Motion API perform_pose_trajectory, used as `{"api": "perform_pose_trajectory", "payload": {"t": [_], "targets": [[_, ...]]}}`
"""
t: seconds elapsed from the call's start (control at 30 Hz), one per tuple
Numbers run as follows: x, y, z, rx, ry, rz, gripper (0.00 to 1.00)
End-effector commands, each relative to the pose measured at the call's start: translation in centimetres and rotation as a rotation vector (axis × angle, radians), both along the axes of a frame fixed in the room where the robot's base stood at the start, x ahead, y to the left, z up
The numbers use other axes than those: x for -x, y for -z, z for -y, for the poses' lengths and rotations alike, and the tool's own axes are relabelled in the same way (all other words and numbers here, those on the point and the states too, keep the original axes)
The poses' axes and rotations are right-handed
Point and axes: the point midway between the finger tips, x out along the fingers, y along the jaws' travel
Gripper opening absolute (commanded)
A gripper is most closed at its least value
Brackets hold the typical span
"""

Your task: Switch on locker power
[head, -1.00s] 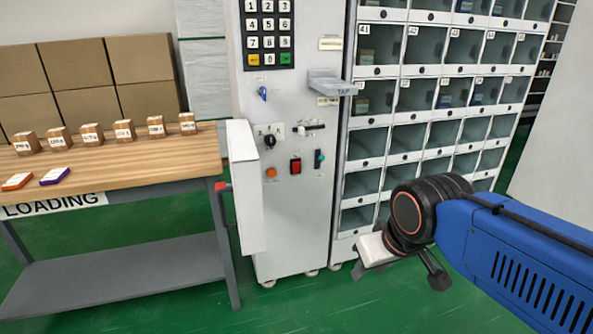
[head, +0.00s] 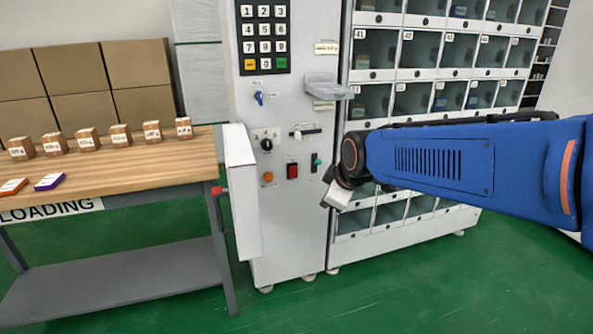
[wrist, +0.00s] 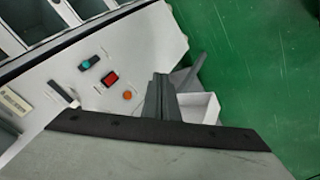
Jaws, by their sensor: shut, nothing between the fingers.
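The grey-white control panel (head: 285,220) stands beside the lockers. On it, the red rocker switch (head: 292,170) sits between an orange button (head: 268,178) and a switch with a teal tip (head: 315,161). A black knob (head: 266,144) is above the orange button. I cannot read which control is locker power. In the wrist view the red switch (wrist: 110,79), orange button (wrist: 127,95) and teal switch (wrist: 88,62) show clearly. My gripper (wrist: 161,88) is shut and empty, near the panel's lower controls. In the head view my gripper (head: 337,194) is just right of them.
An open panel door (head: 243,192) projects at the panel's left side. A shelf-like tray (head: 325,88) sticks out above the controls. The locker grid (head: 395,75) is to the right. A wooden table (head: 110,170) with small boxes is at left. Green floor lies clear in front.

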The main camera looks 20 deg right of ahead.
Motion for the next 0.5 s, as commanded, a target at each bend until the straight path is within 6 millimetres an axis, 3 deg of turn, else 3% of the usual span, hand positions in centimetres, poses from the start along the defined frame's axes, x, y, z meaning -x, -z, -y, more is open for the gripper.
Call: {"api": "perform_pose_trajectory", "payload": {"t": [0.3,0.5], "targets": [[-9.4,-0.2,0.5,0.235,-0.271,0.103,0.00],[-14.5,-0.1,0.8,0.384,-0.412,0.159,0.00]]}}
